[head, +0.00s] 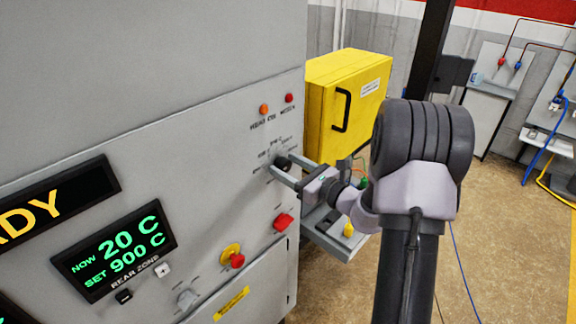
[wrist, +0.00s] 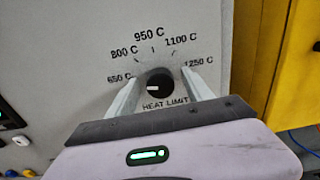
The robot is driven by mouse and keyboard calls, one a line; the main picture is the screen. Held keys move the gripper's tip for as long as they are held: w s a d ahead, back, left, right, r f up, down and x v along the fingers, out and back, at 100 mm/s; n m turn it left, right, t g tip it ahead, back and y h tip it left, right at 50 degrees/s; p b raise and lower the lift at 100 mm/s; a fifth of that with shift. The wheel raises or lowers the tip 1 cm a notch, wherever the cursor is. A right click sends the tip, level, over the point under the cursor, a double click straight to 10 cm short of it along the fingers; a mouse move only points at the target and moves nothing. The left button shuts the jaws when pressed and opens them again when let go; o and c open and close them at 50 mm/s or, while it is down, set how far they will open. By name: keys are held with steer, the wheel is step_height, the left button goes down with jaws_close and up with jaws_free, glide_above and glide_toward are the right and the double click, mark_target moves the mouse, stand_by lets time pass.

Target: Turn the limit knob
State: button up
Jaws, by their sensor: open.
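The limit knob (wrist: 159,85) is a round black knob on the grey furnace panel. In the wrist view it sits above the words HEAT LIMIT, inside an arc of marks from 650 C to 1250 C. Its white pointer line points left, toward the 650 C side. My gripper (wrist: 157,88) is open, with one finger on each side of the knob. I cannot tell whether the fingers touch it. In the head view the knob (head: 281,163) is at the panel's right part, partly hidden by my gripper (head: 283,168).
Two indicator lamps (head: 264,109) sit above the knob. A yellow cabinet (head: 345,95) stands just behind to the right. A display (head: 115,250) reads NOW 20 C, SET 900 C.

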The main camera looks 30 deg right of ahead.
jaws_close()
steer(key=shift+m+p, duration=0.3)
steer(key=m+p, duration=0.2)
steer(key=m, duration=0.1)
steer(key=shift+r+m, duration=0.15)
steer(key=shift+m, duration=0.25)
steer(key=m+p, duration=0.3)
steer(key=shift+m, duration=0.4)
steer(key=m+p, duration=0.2)
steer(key=m, duration=0.2)
steer(key=shift+d+p, duration=0.1)
steer(key=shift+p, duration=0.3)
steer(key=shift+f+m+p, duration=0.2)
steer(key=shift+m+p, duration=0.75)
steer(key=shift+m, duration=0.75)
